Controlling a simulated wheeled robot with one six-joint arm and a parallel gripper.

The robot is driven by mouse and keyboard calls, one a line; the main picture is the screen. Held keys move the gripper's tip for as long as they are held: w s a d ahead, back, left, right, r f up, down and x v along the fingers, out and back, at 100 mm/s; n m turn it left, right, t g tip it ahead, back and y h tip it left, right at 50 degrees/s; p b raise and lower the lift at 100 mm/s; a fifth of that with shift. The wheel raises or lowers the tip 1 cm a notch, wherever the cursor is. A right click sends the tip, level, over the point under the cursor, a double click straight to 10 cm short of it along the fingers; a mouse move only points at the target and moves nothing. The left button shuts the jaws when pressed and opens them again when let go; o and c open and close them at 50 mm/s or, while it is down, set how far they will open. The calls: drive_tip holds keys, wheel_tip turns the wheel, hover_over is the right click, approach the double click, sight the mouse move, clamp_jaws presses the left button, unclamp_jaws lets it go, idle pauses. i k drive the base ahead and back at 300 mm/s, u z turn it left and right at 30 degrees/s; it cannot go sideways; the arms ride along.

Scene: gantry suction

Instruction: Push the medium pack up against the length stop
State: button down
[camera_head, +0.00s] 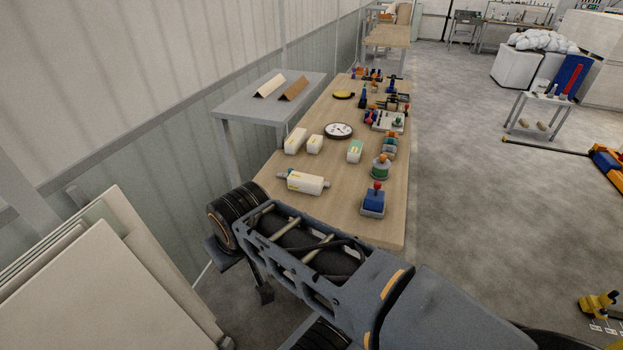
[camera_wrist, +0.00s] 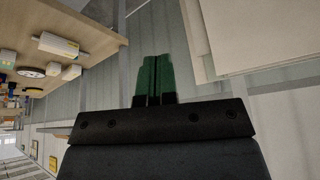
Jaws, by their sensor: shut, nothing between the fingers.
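Several white box-shaped packs lie on the wooden table (camera_head: 345,215): a long one (camera_head: 295,141), a short one (camera_head: 315,144), one with a green face (camera_head: 355,152), and a larger one with a yellow label (camera_head: 306,183) nearest me. I cannot tell which is the medium pack, nor pick out the length stop for sure. A yellow-labelled white pack also shows in the wrist view (camera_wrist: 58,45). My gripper (camera_wrist: 153,58) has green fingers, shut and empty, clear of the table. My arm crosses the front of the head view; the fingers are not clearly seen there.
A grey side table (camera_head: 235,108) with two angled pieces stands left of the wooden table. A round dial (camera_head: 339,130), a blue block with a red knob (camera_head: 374,201) and several small devices stand on the tabletop. Pale panels (camera_head: 100,280) lean at lower left.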

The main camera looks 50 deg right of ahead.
sight(313, 185)
drive_tip(key=z, duration=0.8)
drive_tip(key=i, duration=0.9)
drive_tip(key=u, duration=0.1)
